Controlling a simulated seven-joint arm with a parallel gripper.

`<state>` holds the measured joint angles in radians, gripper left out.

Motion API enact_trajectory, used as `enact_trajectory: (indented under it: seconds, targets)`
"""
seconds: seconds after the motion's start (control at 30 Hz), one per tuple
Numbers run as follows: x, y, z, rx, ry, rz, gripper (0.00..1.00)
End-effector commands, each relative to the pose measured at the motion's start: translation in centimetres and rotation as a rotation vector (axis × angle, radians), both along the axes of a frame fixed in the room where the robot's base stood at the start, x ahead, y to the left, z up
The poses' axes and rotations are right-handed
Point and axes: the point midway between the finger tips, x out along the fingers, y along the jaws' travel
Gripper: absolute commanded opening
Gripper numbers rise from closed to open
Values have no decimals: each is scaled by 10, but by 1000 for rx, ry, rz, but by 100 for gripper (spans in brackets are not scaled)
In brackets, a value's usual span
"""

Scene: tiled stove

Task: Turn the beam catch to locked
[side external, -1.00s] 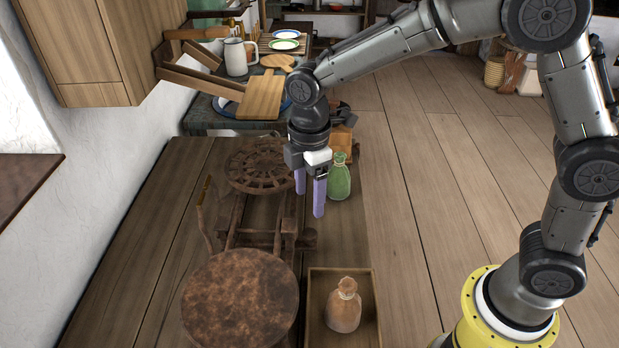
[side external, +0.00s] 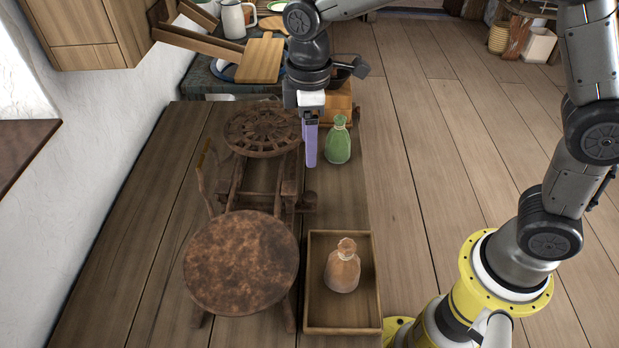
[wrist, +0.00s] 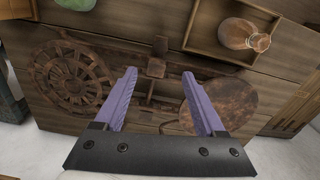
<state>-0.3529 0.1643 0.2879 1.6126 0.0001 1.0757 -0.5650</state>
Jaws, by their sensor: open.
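A dark wooden beam device stands on the plank table, with a spoked wheel (side external: 262,130) at its far end and a round rusty-brown disc (side external: 240,262) at its near end. A small wooden block (side external: 307,202) sticks out at its right side; it also shows in the wrist view (wrist: 156,66). I cannot tell for sure whether this block is the beam catch, or its setting. My gripper (side external: 310,164) points down above the right side of the device. In the wrist view, its purple fingers (wrist: 158,74) are apart with nothing between them, the block appearing just beyond their tips.
A green bottle (side external: 338,142) stands close to the right of my gripper. A shallow wooden tray (side external: 315,318) holds a brown bottle (side external: 342,268) at the near right. A cluttered counter (side external: 205,78) lies beyond the table. Bare planks (side external: 140,200) are at the left.

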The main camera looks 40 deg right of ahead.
Motion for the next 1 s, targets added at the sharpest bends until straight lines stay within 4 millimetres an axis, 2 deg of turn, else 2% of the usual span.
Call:
enact_trajectory:
  seconds: [0.1, 0.2, 0.33, 0.47, 1.0]
  targets:
    - [0, 0, -1, -1, 1, -196, 72]
    - [0, 0, -1, -1, 1, -314, 72]
    - [-1, 0, -3, -1, 1, -388, 72]
    - [-1, -1, -14, -1, 3, -385, 72]
    - [-2, -1, -112, -2, 5, -382, 72]
